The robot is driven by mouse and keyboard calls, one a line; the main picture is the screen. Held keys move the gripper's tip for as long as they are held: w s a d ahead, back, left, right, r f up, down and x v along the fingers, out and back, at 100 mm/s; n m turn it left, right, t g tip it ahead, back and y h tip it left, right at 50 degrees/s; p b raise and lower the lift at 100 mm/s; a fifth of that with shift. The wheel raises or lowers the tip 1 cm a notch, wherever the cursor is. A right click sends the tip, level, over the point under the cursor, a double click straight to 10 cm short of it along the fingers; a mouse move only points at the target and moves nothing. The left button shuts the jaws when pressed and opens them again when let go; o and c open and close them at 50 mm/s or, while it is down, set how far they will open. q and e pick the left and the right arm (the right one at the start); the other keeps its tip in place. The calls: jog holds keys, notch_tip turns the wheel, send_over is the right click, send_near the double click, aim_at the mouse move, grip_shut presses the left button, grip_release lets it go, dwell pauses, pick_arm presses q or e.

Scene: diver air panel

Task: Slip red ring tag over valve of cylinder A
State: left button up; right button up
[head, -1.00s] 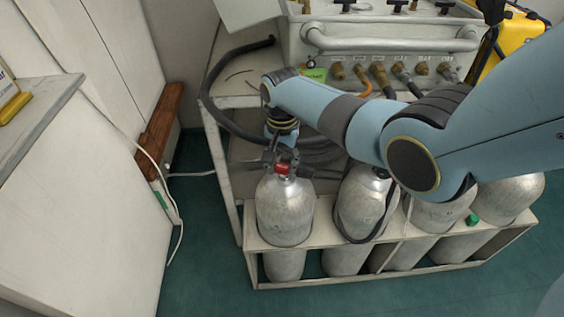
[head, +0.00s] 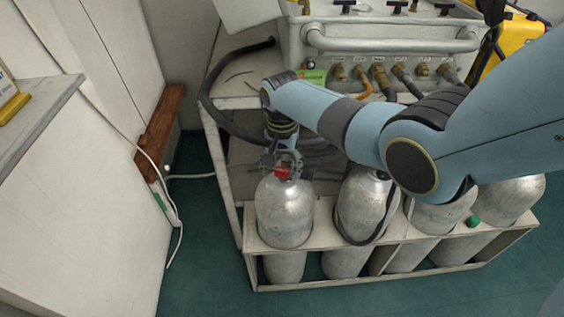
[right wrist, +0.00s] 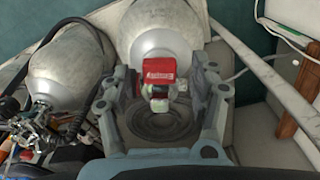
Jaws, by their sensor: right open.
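The leftmost silver cylinder (head: 285,213) stands upright in the front rack; I take it to be cylinder A, though no letter is legible. The red tag (head: 282,173) is at its valve and shows lettering in the right wrist view (right wrist: 160,70). A pale valve part (right wrist: 158,95) shows just below the tag there. Whether the tag's ring fully encircles the valve I cannot tell. My right gripper (head: 284,160) is open at the valve, with one finger on each side of the tag and a gap to each in the right wrist view (right wrist: 163,84). My left gripper is out of view.
Several other cylinders (head: 365,205) stand to the right in the same rack (head: 400,280). A black hose (head: 212,110) curls behind, under the air panel (head: 390,40). A white cabinet (head: 70,200) stands at left; green floor (head: 205,240) is free between.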

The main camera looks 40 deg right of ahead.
notch_tip(320, 180, up, 12)
dwell(0.4)
dwell(0.5)
pick_arm(q)
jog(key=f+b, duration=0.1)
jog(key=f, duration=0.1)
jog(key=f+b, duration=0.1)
jog(key=b, duration=0.1)
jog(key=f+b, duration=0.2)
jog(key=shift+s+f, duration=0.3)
pick_arm(e)
jog(key=s+f+n, duration=0.5)
jog(key=s+f, duration=1.6)
jog(key=s, duration=0.2)
jog(key=s+f+n, duration=0.5)
jog(key=s+f, duration=1.6)
jog(key=s, duration=0.2)
jog(key=shift+s+d+t+h, duration=0.15)
jog(key=shift+s+t+h, duration=0.25)
pick_arm(q)
jog(key=shift+b, duration=0.3)
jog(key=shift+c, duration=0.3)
pick_arm(e)
jog(key=shift+c, duration=0.3)
